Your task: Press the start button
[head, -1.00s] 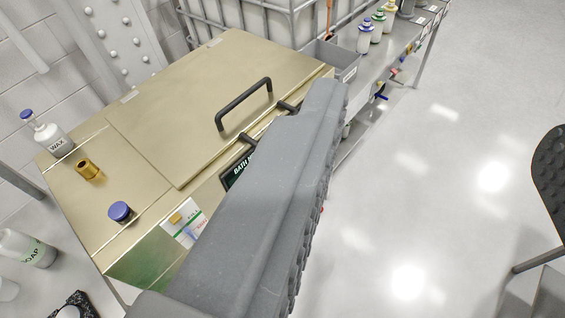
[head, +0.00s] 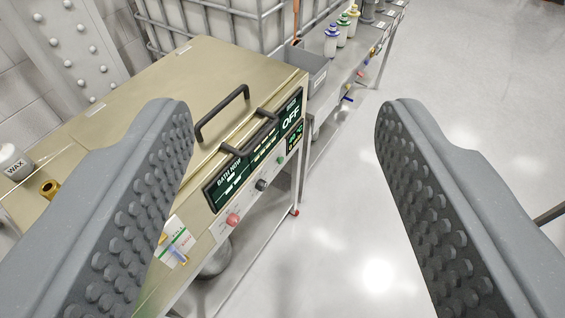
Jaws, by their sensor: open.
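A brass-coloured machine (head: 150,82) with a lid and black handle (head: 222,112) stands at left and centre. Its front carries dark displays, one reading "BATH NOW" (head: 230,180) and one reading "OFF" (head: 291,119). Below them are a red button (head: 233,219), a black knob (head: 261,185) and a small green button (head: 279,160). Which one is the start button cannot be read. My gripper (head: 286,120) is open and empty, its studded fingers wide apart. The control panel shows between them, nearer the left finger, which hides part of the machine.
A wax bottle (head: 14,162) and a brass fitting (head: 49,188) are at the left. A caged tank (head: 225,28) stands behind. A shelf with a grey bin (head: 308,72) and several bottles (head: 343,28) runs back right. The floor (head: 340,215) at right is clear.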

